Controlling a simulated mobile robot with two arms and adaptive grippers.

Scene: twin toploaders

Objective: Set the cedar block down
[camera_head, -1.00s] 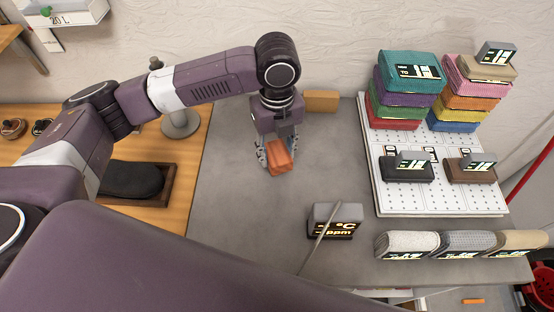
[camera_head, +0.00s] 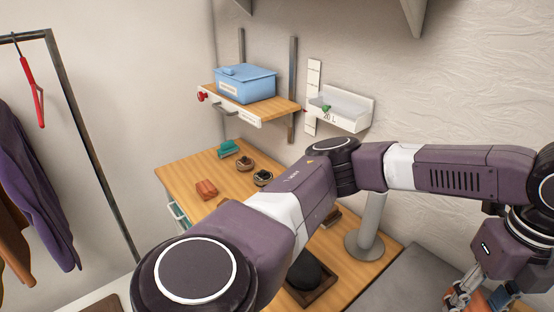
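The cedar block (camera_head: 480,300) is orange-brown and shows only in part at the lower right edge of the head view. My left gripper (camera_head: 484,297) is around it, with a finger on either side, over the grey counter. The block's lower part is cut off by the frame, so I cannot tell whether it touches the counter. My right gripper is out of view.
A wooden bench (camera_head: 178,160) holds a reddish-orange block (camera_head: 206,189), a green item (camera_head: 229,148), small dark round items and a dark pad in a tray (camera_head: 312,290). Above it, a shelf (camera_head: 270,112) carries a blue box (camera_head: 246,83). A clothes rack (camera_head: 95,150) stands left.

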